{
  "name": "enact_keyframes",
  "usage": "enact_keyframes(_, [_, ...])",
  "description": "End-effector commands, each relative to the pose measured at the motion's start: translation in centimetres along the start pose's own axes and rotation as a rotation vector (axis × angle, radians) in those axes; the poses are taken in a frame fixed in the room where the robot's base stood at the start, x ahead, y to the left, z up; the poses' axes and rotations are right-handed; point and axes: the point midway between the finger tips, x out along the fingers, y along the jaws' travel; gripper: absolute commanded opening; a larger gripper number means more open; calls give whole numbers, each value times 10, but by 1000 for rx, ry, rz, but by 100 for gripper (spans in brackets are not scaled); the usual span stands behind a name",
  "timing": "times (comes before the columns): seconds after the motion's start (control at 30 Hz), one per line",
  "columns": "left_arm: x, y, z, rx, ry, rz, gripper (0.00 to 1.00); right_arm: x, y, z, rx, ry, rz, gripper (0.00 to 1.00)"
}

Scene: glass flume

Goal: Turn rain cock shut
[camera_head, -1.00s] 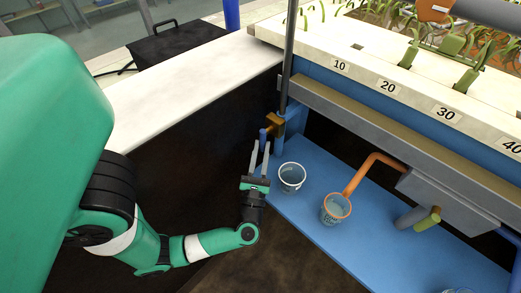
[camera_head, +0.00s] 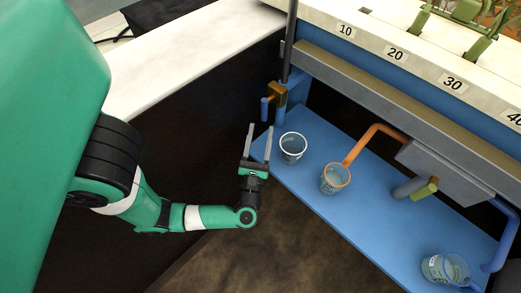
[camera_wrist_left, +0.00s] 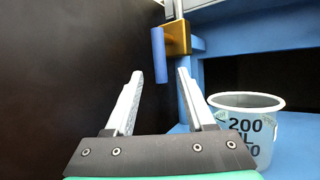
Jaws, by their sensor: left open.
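The rain cock (camera_head: 275,92) is a brass body on a grey vertical pipe, with a blue handle (camera_head: 264,109) that hangs down. In the left wrist view the brass body (camera_wrist_left: 177,38) and the blue handle (camera_wrist_left: 159,55) are ahead, beyond the fingertips. My left gripper (camera_head: 260,139) is open and empty. It points up toward the cock and is apart from the handle, a little below it in the head view. The handle appears between the lines of the two fingers (camera_wrist_left: 159,78) in the wrist view. My right gripper is not seen.
A white-rimmed cup (camera_head: 293,148) stands just right of my left gripper on the blue shelf (camera_head: 345,205). A dark panel (camera_head: 205,115) is at the left.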

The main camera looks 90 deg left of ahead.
Motion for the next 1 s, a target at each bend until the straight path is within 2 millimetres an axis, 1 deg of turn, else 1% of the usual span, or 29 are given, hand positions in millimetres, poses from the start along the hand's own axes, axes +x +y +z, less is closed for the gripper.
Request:
enact_keyframes(0.03, [-12, -2, 1, -1, 1, -11, 55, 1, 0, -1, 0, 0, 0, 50])
enact_keyframes(0.2, [-45, -1, 1, -2, -1, -9, 55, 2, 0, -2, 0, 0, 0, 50])
enact_keyframes(0.3, [-59, -1, 0, -1, 0, -7, 55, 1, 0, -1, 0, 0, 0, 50])
enact_keyframes(0.4, [-68, -1, 0, 0, 0, -5, 55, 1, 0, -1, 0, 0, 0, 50])
enact_keyframes(0.53, [-72, 0, 0, 1, -1, -1, 55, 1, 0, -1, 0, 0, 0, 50])
enact_keyframes(1.0, [-72, 0, 0, 1, -1, 0, 55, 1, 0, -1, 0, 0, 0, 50])
